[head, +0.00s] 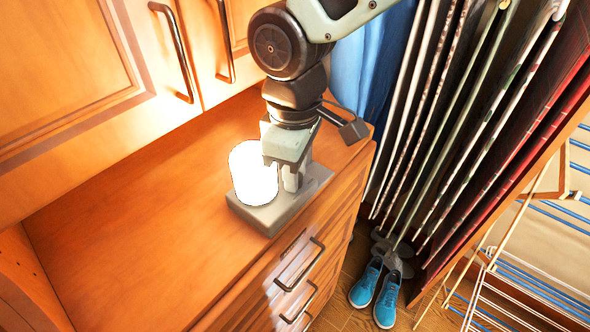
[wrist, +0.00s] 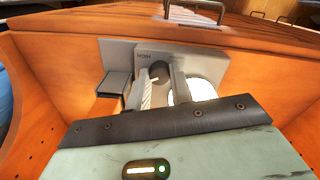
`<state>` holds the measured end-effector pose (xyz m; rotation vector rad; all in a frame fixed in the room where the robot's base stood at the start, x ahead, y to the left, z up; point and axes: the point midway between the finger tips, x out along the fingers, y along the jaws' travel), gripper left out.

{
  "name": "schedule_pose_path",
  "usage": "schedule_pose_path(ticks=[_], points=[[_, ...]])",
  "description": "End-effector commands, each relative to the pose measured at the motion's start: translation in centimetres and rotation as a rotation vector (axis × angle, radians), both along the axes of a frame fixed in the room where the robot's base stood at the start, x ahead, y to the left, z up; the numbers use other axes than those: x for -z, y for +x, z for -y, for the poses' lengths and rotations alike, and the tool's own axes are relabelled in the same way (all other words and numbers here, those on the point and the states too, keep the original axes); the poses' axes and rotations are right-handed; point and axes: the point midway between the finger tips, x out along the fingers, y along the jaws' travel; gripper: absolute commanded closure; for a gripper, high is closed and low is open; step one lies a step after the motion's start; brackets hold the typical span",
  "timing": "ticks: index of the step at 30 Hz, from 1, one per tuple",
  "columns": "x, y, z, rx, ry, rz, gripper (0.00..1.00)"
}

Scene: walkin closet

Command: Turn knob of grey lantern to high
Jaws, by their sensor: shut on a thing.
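The grey lantern stands on the wooden counter, its glowing white cylinder (head: 253,173) upright on a flat grey base (head: 265,217). My gripper (head: 287,178) reaches down beside the cylinder, over the base. In the wrist view its two fingers (wrist: 158,84) are shut on the knob, one each side. In the head view the gripper hides the knob.
Wooden cabinet doors (head: 80,75) with metal handles rise behind the counter (head: 130,235). Drawers (head: 295,275) are below its front edge. The counter's left part is clear.

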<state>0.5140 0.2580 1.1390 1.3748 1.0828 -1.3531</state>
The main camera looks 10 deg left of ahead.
Motion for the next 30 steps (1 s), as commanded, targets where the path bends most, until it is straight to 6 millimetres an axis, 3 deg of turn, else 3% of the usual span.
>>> schedule_pose_path(ticks=[16,17,19,30], points=[[-0.08,0.01,-0.05,0.026,0.001,0.001,1.0],[-0.08,0.01,-0.05,0.026,0.001,0.001,0.75],[-0.07,0.01,-0.05,0.026,0.001,0.001,0.56],[-0.43,0.02,-0.03,0.026,0.0,0.001,0.56]])
